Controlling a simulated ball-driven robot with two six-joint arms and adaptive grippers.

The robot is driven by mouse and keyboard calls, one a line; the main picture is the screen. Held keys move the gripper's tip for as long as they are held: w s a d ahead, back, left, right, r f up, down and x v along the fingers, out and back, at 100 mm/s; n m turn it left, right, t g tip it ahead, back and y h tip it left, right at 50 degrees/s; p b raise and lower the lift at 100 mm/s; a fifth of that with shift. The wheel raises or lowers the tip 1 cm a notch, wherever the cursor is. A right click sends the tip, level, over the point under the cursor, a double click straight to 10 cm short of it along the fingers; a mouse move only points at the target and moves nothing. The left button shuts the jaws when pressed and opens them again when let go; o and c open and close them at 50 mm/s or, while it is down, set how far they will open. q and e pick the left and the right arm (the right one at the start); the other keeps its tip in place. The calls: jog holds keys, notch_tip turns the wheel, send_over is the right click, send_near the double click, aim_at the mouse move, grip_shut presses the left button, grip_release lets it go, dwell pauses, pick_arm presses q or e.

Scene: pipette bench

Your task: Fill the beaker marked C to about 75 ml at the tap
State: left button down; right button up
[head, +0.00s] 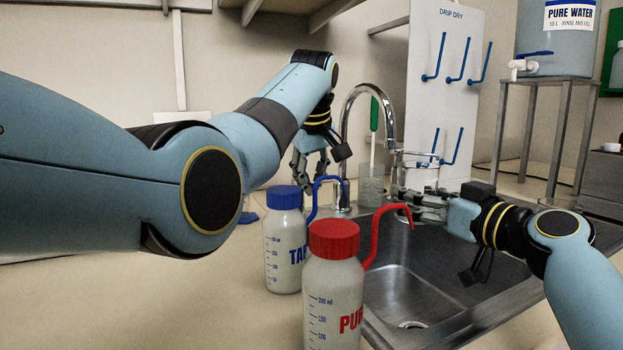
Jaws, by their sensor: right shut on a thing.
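A clear glass beaker (418,172) stands out above the sink, just right of the spout end of the chrome tap (347,110). My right gripper (402,193) is shut on this beaker at its lower part. No letter C can be read on it, and its water level is unclear. Its rim is close to the spout; whether the spout is over its mouth I cannot tell. My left gripper (309,178) points down left of the tap, behind the blue-capped bottle. Its fingers are small and dark, so their opening is unclear. The tap's base is partly hidden.
A blue-capped bottle (284,245) and a red-capped bottle (334,285) stand left of the steel sink (400,290). A glass (371,186) with a green-handled tool is behind. A drip rack (450,30) and a pure water tank (560,45) are at the back.

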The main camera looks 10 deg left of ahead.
pick_arm(q)
jog(key=shift+a, duration=0.15)
jog(key=shift+s+a+r+m+h, duration=0.1)
jog(key=shift+s+a+m+h, duration=0.15)
jog(key=shift+a+m+h, duration=0.65)
jog(key=shift+s+a+f+m+h, duration=0.1)
jog(key=shift+s+a+m, duration=0.3)
jog(key=shift+m, duration=1.05)
jog(key=shift+s+a+r+m+h, duration=0.1)
jog(key=shift+a+m+h, duration=0.4)
jog(key=shift+a+m, duration=0.55)
jog(key=shift+d, duration=0.1)
jog(key=c, duration=1.3)
grip_release()
jog(key=shift+c, duration=0.2)
